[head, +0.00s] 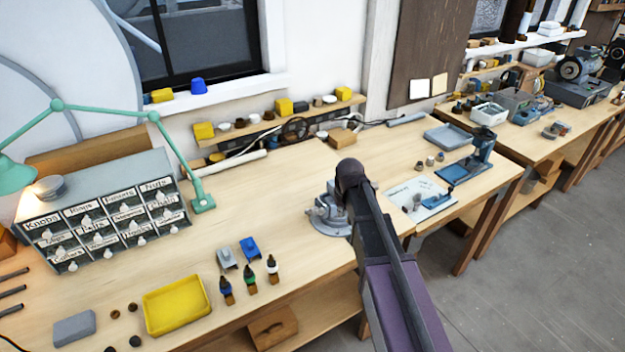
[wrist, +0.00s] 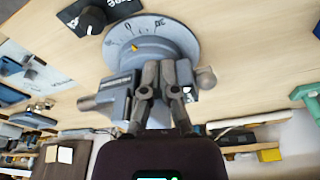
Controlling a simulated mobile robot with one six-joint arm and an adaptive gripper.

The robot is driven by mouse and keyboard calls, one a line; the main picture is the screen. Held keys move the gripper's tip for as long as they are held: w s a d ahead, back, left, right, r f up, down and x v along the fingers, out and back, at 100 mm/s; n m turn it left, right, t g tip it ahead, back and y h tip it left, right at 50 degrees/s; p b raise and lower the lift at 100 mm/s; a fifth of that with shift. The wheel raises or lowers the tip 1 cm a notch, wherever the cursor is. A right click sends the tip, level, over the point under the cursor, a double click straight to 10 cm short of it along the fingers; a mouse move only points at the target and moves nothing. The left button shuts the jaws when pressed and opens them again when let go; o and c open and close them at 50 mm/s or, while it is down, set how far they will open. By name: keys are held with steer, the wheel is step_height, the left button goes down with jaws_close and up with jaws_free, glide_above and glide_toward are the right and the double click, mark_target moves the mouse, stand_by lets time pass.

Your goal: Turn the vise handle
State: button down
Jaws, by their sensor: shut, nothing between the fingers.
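The grey-blue bench vise (head: 328,216) stands on its round base near the front edge of the bench in the head view, partly hidden by my arm. In the wrist view, which looks upside down, the vise body (wrist: 118,86) lies behind my fingers, with its round base (wrist: 180,38) above. A brownish rounded end (wrist: 206,78) sticks out on the vise's right side; I cannot tell if it is the handle. My gripper (wrist: 160,68) is shut and empty, its fingertips in front of the vise. Whether they touch it is unclear. The head view hides the fingers behind my arm.
A green lamp (head: 203,200), a labelled drawer cabinet (head: 110,190) and a yellow tray (head: 205,302) stand to the left. Several small bottles stand near the front edge. A white sheet (head: 425,205) and a blue stand (head: 480,160) are right of the vise.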

steer(key=w+a+r+n+t+p, duration=0.1)
steer(key=w+a+r+p, duration=0.7)
steer(key=a+r, duration=0.2)
steer(key=shift+w+n+y, duration=0.3)
steer(key=shift+w, duration=0.05)
steer(key=shift+f, duration=0.1)
steer(key=b, duration=0.9)
glide_above(314, 211)
steer(key=w, duration=0.2)
steer(key=shift+s+f+x, duration=0.1)
steer(key=shift+s+x, duration=0.25)
steer(key=shift+x, duration=1.15)
steer(key=shift+s+f+x, duration=0.1)
steer(key=shift+s+x, duration=0.25)
steer(key=shift+x, duration=1.1)
steer(key=shift+s+f+x, duration=0.1)
steer(key=shift+s+x, duration=0.25)
steer(key=shift+x, duration=1.15)
steer(key=shift+d, duration=0.15)
